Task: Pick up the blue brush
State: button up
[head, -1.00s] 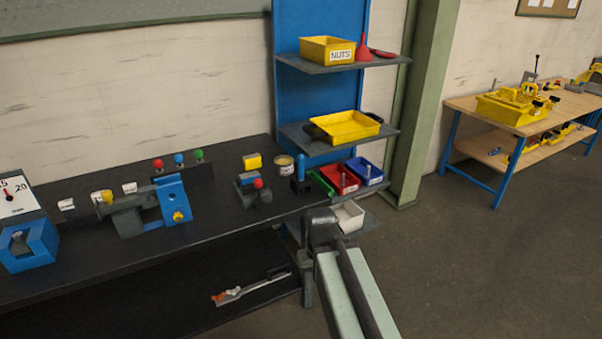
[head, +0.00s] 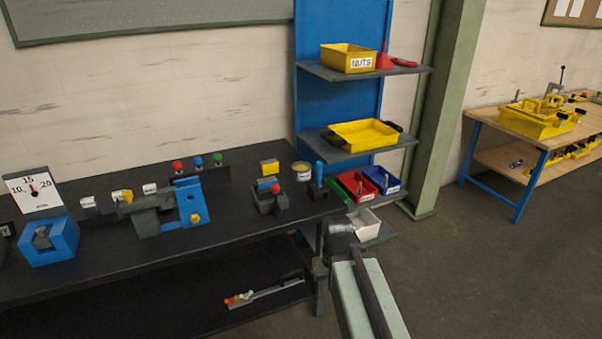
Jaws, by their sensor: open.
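The blue brush (head: 318,175) seems to be the upright blue handle on a dark block near the right end of the black bench (head: 110,271). It stands beside a small tin. My pale green arm reaches up from the bottom of the head view and ends in a grey joint below and right of the brush, by the bench's right end. The jaws of my gripper cannot be made out. Nothing touches the brush.
Left of the brush are a labelled tin (head: 301,171), a grey block with a red knob (head: 270,199) and a blue-grey vise (head: 190,201). Right are red (head: 356,186) and blue bins (head: 383,180) on a shelf rack. Open floor lies to the right.

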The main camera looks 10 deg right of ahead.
aim_at(319, 166)
jog(key=z, duration=0.05)
jog(key=i, duration=0.75)
jog(key=u, duration=1.2)
